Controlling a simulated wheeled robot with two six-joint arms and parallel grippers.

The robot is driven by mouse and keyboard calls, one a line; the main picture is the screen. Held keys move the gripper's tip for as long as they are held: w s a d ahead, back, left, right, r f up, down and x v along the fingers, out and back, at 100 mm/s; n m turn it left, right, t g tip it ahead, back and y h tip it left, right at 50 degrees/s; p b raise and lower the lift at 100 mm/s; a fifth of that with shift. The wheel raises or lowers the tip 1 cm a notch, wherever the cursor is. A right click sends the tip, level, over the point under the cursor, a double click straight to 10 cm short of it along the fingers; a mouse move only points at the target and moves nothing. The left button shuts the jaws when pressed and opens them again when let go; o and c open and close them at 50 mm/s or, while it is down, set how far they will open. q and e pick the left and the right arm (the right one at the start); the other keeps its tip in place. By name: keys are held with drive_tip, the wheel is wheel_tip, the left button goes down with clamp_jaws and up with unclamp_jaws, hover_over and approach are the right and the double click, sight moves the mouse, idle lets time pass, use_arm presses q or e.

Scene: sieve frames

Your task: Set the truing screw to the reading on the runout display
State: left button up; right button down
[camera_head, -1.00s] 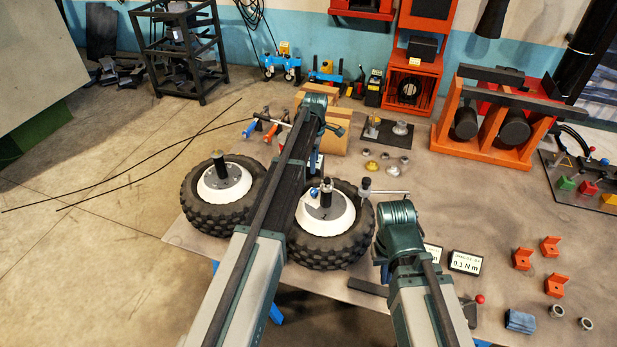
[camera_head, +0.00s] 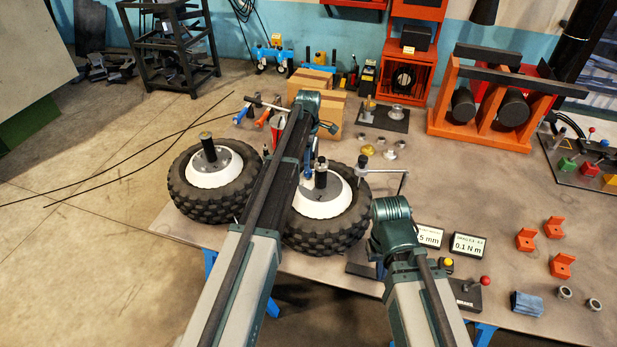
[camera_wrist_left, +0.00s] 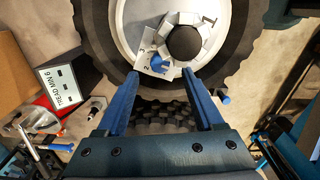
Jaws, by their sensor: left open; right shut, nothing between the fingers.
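My left gripper (camera_head: 309,172) reaches down at the right wheel (camera_head: 327,235). In the left wrist view its two blue fingers (camera_wrist_left: 162,76) are open, with nothing between them, pointing toward the hub. A white plate with marks and a blue knob (camera_wrist_left: 159,65), which looks like the truing screw, lies just beyond the fingertips beside the dark hub post (camera_wrist_left: 184,43). The runout display (camera_head: 429,237) shows "5 mm", its left part hidden by my right arm. My right gripper (camera_head: 380,268) is mostly hidden beneath its wrist; it is shut and empty.
A second display (camera_head: 468,246) reads "0.1 N m". The left wheel (camera_head: 212,179) stands beside my left arm. A gauge stand (camera_head: 388,168) rises at the right wheel's edge. A red-knobbed box (camera_head: 470,293) and orange blocks (camera_head: 560,264) lie to the right. A "TREAD MIN 6" sign (camera_wrist_left: 68,86) is near the left finger.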

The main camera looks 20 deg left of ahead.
sight(308, 175)
use_arm(q)
wheel_tip(308, 175, down, 5)
drive_tip(key=b, duration=0.4)
drive_tip(key=shift+f, duration=0.1)
clamp_jaws()
